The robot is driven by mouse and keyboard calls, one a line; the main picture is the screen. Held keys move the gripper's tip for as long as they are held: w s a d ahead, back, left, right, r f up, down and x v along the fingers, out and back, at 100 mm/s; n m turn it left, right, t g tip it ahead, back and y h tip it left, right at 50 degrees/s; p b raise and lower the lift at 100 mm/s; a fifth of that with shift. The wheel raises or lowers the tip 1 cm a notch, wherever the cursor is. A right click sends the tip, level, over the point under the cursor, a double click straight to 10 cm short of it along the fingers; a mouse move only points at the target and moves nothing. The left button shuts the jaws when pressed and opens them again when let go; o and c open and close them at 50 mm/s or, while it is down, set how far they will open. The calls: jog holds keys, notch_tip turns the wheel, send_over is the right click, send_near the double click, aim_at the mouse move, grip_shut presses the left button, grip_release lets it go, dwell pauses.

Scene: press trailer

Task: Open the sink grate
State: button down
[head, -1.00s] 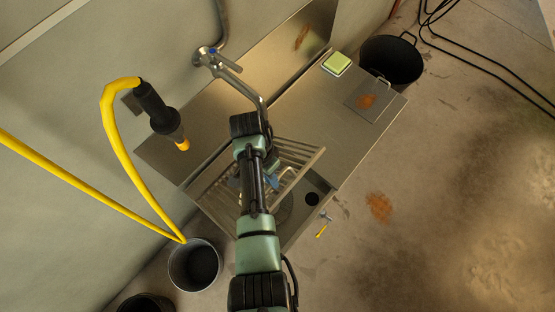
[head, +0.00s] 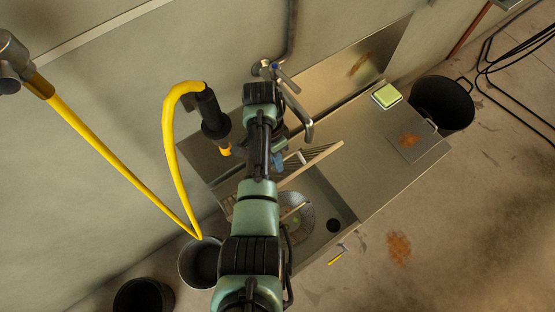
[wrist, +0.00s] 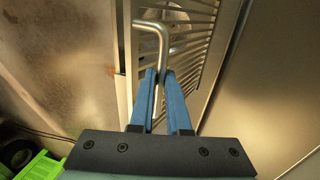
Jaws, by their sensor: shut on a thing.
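The slatted metal sink grate (head: 325,152) is tilted up steeply over the sink basin (head: 327,197) in the head view. Its slats (wrist: 196,42) also show in the wrist view, behind a bent metal handle (wrist: 163,32). My gripper (wrist: 160,76) has its blue fingers closed on the handle's straight rod, with the bend beyond the fingertips. In the head view my gripper (head: 282,158) is beside the grate, and my arm hides part of the grate and basin.
A faucet (head: 290,82) rises behind the sink. A yellow hose with a black nozzle (head: 211,115) hangs at the left. A green sponge (head: 386,96) and a plate (head: 411,141) lie on the right counter. A bucket (head: 201,262) and bin (head: 442,103) stand on the floor.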

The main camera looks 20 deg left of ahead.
jog(key=shift+s+a+f, duration=0.1)
jog(key=shift+s+f, duration=0.15)
jog(key=c, duration=1)
grip_release()
jog(key=shift+w, duration=0.1)
jog(key=shift+o, duration=0.6)
jog(key=shift+w+r, duration=0.1)
jog(key=shift+r, duration=0.05)
